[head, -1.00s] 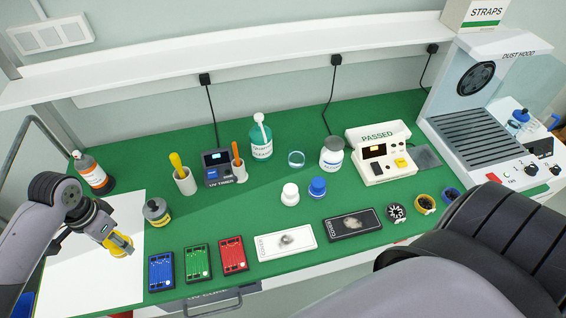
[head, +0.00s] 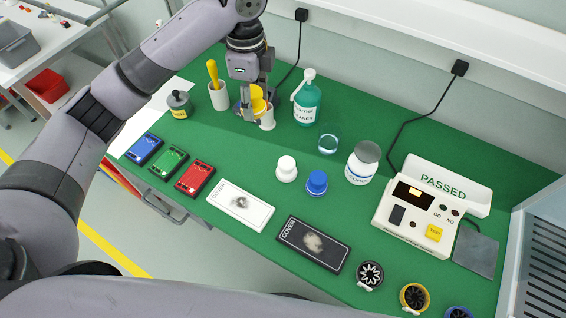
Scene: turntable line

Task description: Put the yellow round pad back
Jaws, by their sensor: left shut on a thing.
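My left gripper (head: 256,104) is shut on the yellow round pad (head: 258,103) and holds it over the back left of the green bench mat. The fingers cover part of the pad. The gripper is right beside a white cup (head: 268,120), which is partly hidden behind it; I cannot tell whether they touch. My right gripper is not in view.
Another white cup (head: 219,98) with a yellow handle stands left of the gripper. Blue (head: 144,149), green (head: 168,160) and red (head: 195,178) boards lie in front. A yellow-rimmed round piece (head: 413,296) is front right.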

